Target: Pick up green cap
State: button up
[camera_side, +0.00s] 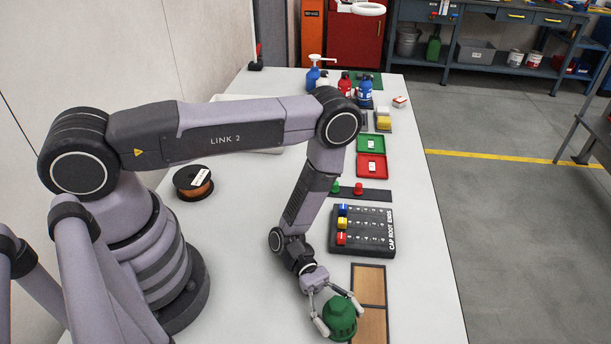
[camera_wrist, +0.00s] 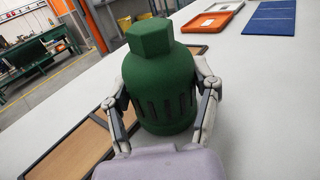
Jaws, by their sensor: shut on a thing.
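The green cap (camera_side: 340,318) is a domed piece with slots around its lower part and a hex top. My gripper (camera_side: 337,312) is at the near end of the table with its fingers on either side of the cap. In the wrist view the cap (camera_wrist: 158,75) stands upright between the two fingers of my gripper (camera_wrist: 163,115), which are shut on it. The cap is beside or over the wooden tray (camera_side: 369,285); I cannot tell whether its base touches the surface.
A black block marked "CAP ROOT ENDS" (camera_side: 362,232) with coloured pieces lies behind the gripper. Beyond it are a red tray (camera_side: 371,167), a green tray (camera_side: 370,144) and bottles (camera_side: 365,90). A wire spool (camera_side: 193,183) sits left. The white table between is clear.

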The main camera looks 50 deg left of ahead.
jog(key=c, duration=0.4)
jog(key=shift+r, duration=0.1)
